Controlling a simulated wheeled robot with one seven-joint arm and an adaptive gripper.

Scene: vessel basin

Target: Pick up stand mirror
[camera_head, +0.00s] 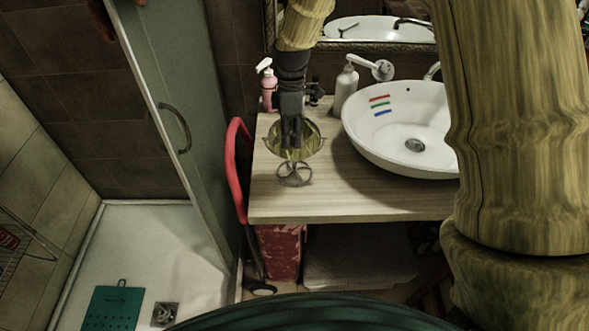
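The stand mirror (311,146) is on the wooden counter, left of the basin. Its round face shows yellowish reflections, and a ring-shaped metal base (294,174) shows at its near side. My gripper (291,143) points down from the back and overlaps the mirror's face in the camera_head view, covering its middle and part of its upper rim. The dark fingers look close together. I cannot tell whether they touch the mirror or hold anything.
The white basin (400,137) stands close on the right. A pink pump bottle (268,89) and a white pump bottle (345,88) stand behind. A red folded object (233,170) leans by the counter's left edge. The counter front (350,205) is clear.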

